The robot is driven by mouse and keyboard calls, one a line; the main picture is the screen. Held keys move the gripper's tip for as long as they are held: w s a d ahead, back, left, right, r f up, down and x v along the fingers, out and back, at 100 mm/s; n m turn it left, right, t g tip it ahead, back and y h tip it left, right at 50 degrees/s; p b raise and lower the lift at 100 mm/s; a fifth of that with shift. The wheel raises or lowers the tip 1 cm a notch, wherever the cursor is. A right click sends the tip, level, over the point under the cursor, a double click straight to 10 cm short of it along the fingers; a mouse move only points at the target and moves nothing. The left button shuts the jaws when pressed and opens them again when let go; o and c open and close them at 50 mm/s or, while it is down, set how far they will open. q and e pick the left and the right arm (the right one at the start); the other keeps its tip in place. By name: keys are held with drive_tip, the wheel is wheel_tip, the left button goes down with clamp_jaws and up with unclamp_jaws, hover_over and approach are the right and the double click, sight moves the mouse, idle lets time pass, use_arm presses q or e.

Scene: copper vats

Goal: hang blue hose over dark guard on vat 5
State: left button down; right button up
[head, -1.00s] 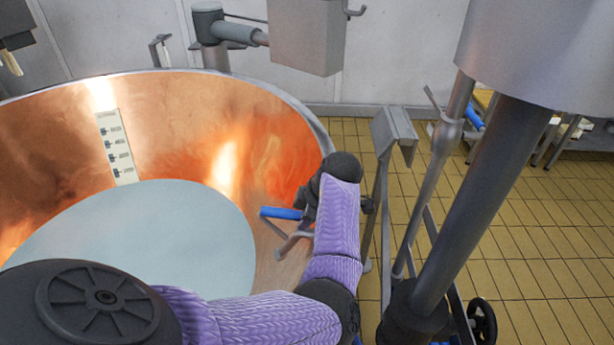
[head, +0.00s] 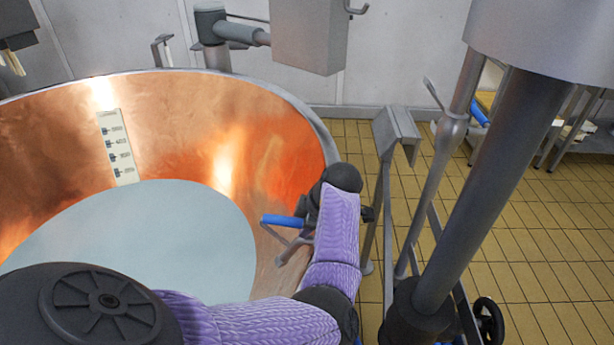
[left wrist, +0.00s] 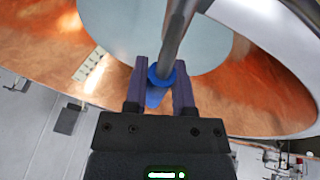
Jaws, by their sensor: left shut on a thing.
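My left gripper (head: 302,224) hangs over the right inner wall of a large copper vat (head: 240,130), just inside its rim. It is shut on a blue piece (head: 283,221), which I take for part of the blue hose. In the left wrist view the fingers (left wrist: 157,80) close around the blue piece (left wrist: 154,97), with a metal tube (left wrist: 175,40) running up out of it. The rest of the hose is hidden or out of view. I cannot make out a dark guard or a vat number. My right gripper is not in view.
A grey bracket (head: 398,128) on a thin stand is right of the vat rim. A thick dark pole (head: 473,190) under a grey cylinder (head: 545,38) stands nearer. A grey box (head: 310,35) is behind the vat.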

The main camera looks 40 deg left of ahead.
use_arm(q)
drive_tip(key=shift+c, duration=1.8)
unclamp_jaws()
drive_tip(key=shift+f, duration=0.1)
